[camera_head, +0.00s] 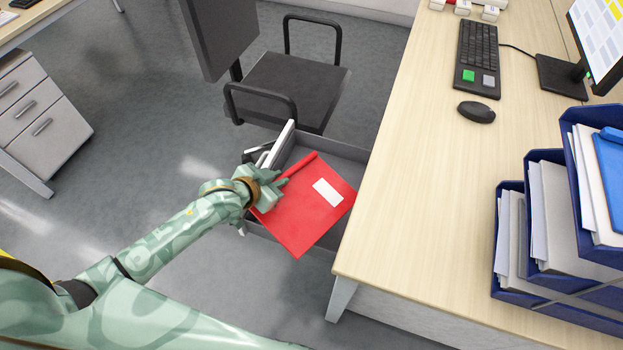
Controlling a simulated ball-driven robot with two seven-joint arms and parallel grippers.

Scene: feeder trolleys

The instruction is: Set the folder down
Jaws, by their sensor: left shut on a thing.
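A red folder (298,222) with a white label shows in the head view, left of the desk edge. My left gripper (279,183) is shut on its left edge. The folder is tilted and overlaps an open grey drawer (338,147) that sticks out from under the desk. I cannot tell whether the folder touches the drawer. The folder hides part of the drawer's inside. My right gripper is not in view.
The wooden desk (425,200) has a clear middle and front. An office chair (290,85) is behind the drawer. A cabinet (45,128) stands far left.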

